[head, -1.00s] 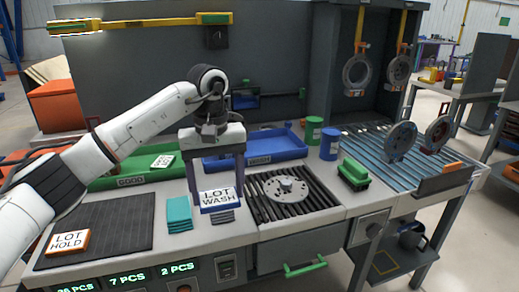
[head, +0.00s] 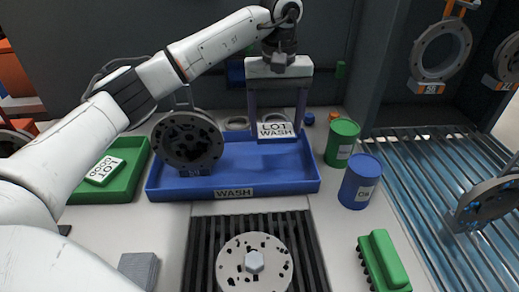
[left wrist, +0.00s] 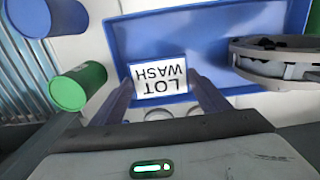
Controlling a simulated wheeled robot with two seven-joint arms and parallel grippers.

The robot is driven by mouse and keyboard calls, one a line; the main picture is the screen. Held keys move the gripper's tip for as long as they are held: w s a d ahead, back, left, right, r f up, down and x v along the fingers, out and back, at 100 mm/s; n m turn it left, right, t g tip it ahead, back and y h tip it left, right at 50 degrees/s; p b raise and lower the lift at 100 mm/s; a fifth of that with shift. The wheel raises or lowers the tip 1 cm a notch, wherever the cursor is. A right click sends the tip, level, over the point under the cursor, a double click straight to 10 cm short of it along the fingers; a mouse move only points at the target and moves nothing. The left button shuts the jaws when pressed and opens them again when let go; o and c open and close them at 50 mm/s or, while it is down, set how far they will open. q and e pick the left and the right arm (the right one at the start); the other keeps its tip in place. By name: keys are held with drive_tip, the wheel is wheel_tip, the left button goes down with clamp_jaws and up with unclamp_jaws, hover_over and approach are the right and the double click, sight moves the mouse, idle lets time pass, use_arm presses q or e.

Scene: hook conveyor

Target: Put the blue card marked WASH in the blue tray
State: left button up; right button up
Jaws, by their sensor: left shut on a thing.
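The blue card marked LOT WASH (head: 277,130), with a white face, is between the fingers of my left gripper (head: 277,116). It is held upright over the back right part of the blue tray (head: 235,192), which has a WASH label on its front. In the left wrist view the card (left wrist: 158,80) shows upside down between the fingertips (left wrist: 160,84), with the tray floor (left wrist: 210,40) beyond it. I cannot tell whether the card touches the tray. My right gripper is not in view.
A dark round flange (head: 187,140) is upright at the tray's left part, close to my left arm. A green tray (head: 128,158) with a LOT GOOD card (head: 104,170) lies left. A green can (head: 342,142) and a blue can (head: 360,182) stand right.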

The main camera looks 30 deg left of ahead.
sight(274, 130)
use_arm(q)
drive_tip(key=f, duration=0.4)
drive_tip(key=shift+s+f, duration=0.3)
drive_tip(key=shift+w+f, duration=0.15)
drive_tip(key=shift+f, duration=2)
drive_tip(key=o, duration=1)
drive_tip(key=shift+f, duration=0.1)
drive_tip(key=shift+o, duration=0.2)
wheel_tip(274, 130, up, 12)
drive_tip(key=shift+r, duration=0.15)
